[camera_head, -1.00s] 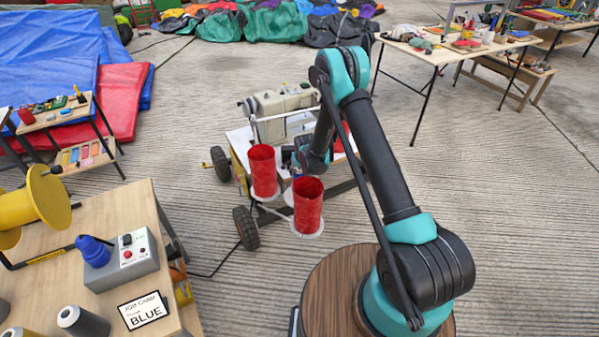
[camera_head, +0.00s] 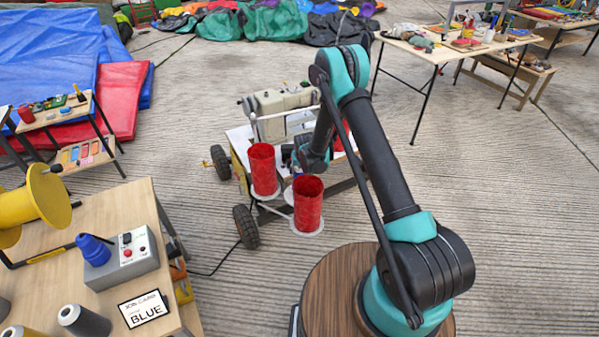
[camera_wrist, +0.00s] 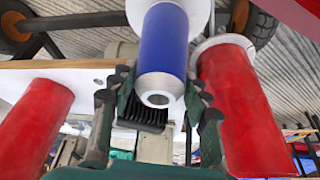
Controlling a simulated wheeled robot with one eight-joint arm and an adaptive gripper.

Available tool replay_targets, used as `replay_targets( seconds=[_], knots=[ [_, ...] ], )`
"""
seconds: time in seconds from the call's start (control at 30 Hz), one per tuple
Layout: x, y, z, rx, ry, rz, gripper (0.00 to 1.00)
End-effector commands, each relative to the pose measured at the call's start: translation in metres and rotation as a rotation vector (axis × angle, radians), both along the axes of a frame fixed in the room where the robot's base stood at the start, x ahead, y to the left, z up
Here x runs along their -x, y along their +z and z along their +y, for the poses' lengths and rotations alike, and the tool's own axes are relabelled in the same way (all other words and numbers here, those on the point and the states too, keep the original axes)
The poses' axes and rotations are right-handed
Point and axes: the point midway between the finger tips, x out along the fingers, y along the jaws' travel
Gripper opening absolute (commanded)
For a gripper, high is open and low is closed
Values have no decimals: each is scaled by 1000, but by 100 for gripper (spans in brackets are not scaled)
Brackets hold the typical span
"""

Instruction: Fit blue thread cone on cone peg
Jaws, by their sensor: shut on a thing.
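The blue thread cone (camera_wrist: 164,42) shows in the wrist view between two red cones, its narrow hollow end towards the camera. My gripper (camera_wrist: 155,106) is shut on it near that end, one finger on each side. A white disc (camera_wrist: 195,12) shows behind the cone's far end; I cannot tell whether the cone touches it, and no peg shows there. A white disc (camera_head: 286,196) there is partly hidden by a red cone.
Two red cones stand on white discs, one left (camera_head: 263,170) and one right (camera_head: 307,205), close to my gripper. The sewing machine (camera_head: 275,108) is behind. A bench (camera_head: 110,215) at the left holds a control box and a card reading BLUE (camera_head: 145,309).

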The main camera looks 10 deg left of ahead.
Motion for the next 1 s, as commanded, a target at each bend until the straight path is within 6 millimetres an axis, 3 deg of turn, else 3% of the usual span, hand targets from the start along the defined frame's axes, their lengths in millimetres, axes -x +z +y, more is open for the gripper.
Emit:
replay_targets(
  seconds=[1.0],
  knots=[
    [0, 28, 0, 0, 0, 0, 0]
  ],
)
